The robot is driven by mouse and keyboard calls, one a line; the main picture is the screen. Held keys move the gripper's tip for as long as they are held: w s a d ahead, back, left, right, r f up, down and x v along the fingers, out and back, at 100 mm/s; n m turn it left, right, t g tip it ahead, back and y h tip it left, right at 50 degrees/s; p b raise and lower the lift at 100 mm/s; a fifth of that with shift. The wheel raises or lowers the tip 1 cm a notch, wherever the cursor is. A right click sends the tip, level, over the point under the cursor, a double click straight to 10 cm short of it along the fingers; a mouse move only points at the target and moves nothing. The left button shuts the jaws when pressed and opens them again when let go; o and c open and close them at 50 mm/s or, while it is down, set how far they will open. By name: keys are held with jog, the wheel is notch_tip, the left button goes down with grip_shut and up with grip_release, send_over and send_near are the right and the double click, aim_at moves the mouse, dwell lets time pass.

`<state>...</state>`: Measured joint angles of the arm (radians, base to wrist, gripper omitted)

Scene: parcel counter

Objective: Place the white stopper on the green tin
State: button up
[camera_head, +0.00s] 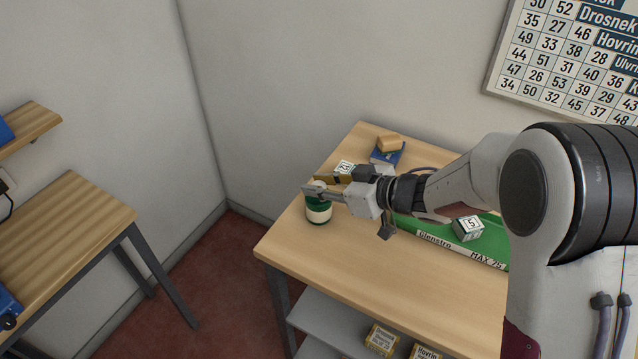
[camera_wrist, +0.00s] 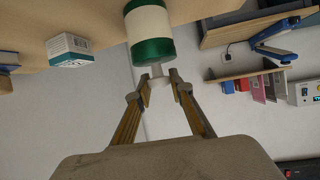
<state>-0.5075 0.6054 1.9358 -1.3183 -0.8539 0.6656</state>
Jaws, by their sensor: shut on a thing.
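The green tin (camera_head: 319,212), with a pale band round its middle, stands upright near the left edge of the table. My gripper (camera_head: 314,188) reaches in from the right, just above the tin. It is shut on the white stopper (camera_head: 319,184), which shows only in part in the head view. In the wrist view the tin (camera_wrist: 149,25) is straight ahead of my gripper (camera_wrist: 156,88), and the stopper (camera_wrist: 160,96) sits between the fingertips. Its narrow end points at the tin's top, very close to it. I cannot tell whether they touch.
A small white labelled box (camera_head: 344,167) and a blue box (camera_head: 387,156) with a tan block on it (camera_head: 390,142) are behind my gripper. A green board (camera_head: 490,241) bearing a labelled cube (camera_head: 468,228) lies to the right. The table's front (camera_head: 350,270) is clear.

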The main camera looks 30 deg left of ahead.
jog(key=shift+f, duration=0.1)
jog(key=o, duration=0.7)
jog(key=shift+d+r, duration=0.35)
jog(key=shift+d, duration=0.15)
jog(key=v, duration=1.1)
jog(key=shift+r, duration=0.1)
dwell(0.4)
